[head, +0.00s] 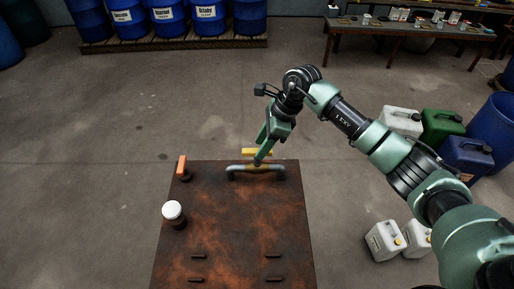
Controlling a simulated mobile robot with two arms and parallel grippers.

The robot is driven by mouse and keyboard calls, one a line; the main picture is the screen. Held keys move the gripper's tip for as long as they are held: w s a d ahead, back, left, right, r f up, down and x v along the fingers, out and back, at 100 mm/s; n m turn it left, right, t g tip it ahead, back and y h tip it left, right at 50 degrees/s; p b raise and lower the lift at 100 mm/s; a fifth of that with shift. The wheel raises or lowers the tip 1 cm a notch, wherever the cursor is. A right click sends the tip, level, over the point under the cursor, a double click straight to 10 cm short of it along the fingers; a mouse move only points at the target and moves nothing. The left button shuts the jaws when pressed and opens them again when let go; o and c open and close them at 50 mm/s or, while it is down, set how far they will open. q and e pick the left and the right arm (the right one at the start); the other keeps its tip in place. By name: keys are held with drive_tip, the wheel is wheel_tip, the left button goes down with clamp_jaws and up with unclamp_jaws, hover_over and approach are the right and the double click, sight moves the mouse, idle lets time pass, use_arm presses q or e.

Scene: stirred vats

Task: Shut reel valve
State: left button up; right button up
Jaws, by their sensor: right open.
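A brown rusty bench top (225,235) fills the lower middle of the head view. At its far right corner a grey pipe (238,169) bends along the surface. A yellow bar-like handle (264,153) shows just behind this pipe. At the far left corner an orange lever (182,166) stands on a dark fitting. I cannot tell from labels which one is the reel valve. My right gripper (262,153) is open and points down at the yellow handle and pipe, partly covering them. I cannot tell whether it touches them. My left gripper is not in view.
A dark jar with a white lid (173,211) stands at the bench's left edge. Several small dark handles lie on its near part. White (384,240), green (441,127) and blue jugs stand on the floor at right. Blue drums (167,18) stand on a pallet behind.

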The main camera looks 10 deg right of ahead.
sight(257, 150)
drive_tip(key=shift+p+x, duration=0.3)
drive_tip(key=shift+x, duration=1.5)
drive_tip(key=shift+c, duration=0.3)
clamp_jaws()
